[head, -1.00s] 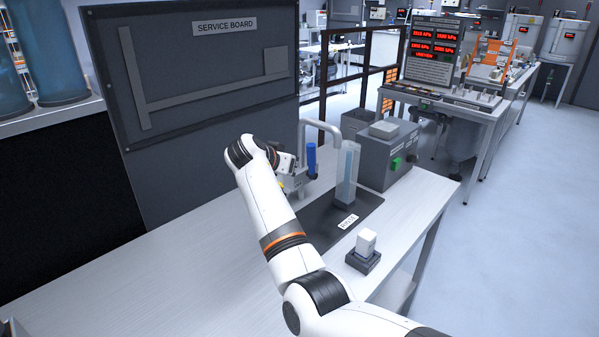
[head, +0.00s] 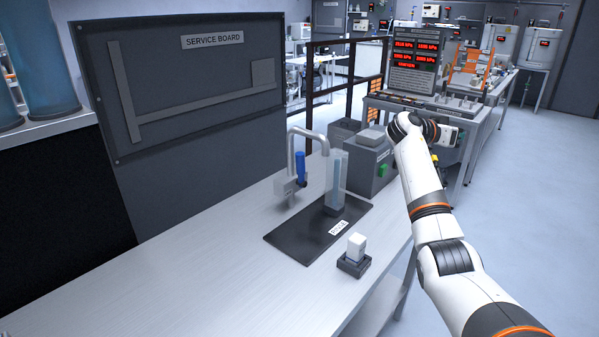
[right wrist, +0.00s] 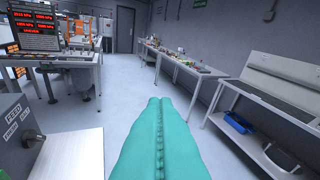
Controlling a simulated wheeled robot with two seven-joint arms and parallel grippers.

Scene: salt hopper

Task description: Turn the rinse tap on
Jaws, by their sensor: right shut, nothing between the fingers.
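The rinse tap (head: 293,160) is a grey gooseneck pipe on the bench, with an upright blue lever (head: 300,168) on its near side. I cannot tell whether water flows. The tap is not in that view. My left gripper is not in view.
A grey box with a green switch (head: 372,165) stands right of the tap. A white block on a dark holder (head: 354,264) is near the bench's right edge. The service board (head: 190,80) rises behind the bench. The bench's left front is clear.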

